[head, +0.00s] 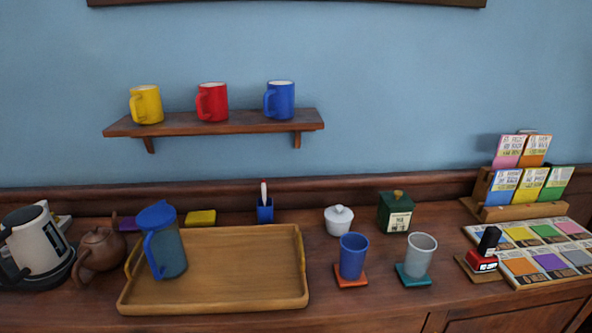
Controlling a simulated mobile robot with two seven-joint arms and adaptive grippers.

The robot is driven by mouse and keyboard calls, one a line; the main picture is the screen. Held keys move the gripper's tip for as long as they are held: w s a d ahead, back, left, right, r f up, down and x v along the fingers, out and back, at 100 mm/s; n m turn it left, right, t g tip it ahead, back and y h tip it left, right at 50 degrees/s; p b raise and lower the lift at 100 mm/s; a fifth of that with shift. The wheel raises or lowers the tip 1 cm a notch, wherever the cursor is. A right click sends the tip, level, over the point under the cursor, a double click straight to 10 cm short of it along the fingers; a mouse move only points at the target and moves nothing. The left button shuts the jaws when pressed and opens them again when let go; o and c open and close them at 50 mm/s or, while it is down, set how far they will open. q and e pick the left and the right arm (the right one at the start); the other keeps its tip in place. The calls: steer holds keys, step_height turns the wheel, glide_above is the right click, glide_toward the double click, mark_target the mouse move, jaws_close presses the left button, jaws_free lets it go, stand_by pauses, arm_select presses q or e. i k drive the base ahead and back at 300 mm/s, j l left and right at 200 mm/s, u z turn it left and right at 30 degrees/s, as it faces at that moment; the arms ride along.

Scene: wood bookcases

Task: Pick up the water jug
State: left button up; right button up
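The water jug (168,248) stands upright at the left end of the wooden tray (270,298) on the sideboard. It has a blue lid, a blue handle on its left side and a clear greyish body. Nothing is touching it apart from the tray beneath. Neither of my grippers shows in the head view.
A brown teapot (101,248) and a kettle (38,243) stand close to the jug's left. A blue cup (353,256) and a grey cup (419,256) stand on coasters right of the tray. A shelf (220,125) with mugs hangs above. The tray's middle is clear.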

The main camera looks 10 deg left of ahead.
mark_target(164, 247)
steer(key=u, duration=1.3)
steer(key=z, duration=1.75)
steer(key=u, duration=1.75)
steer(key=l+u, duration=0.35)
steer(key=l, duration=0.15)
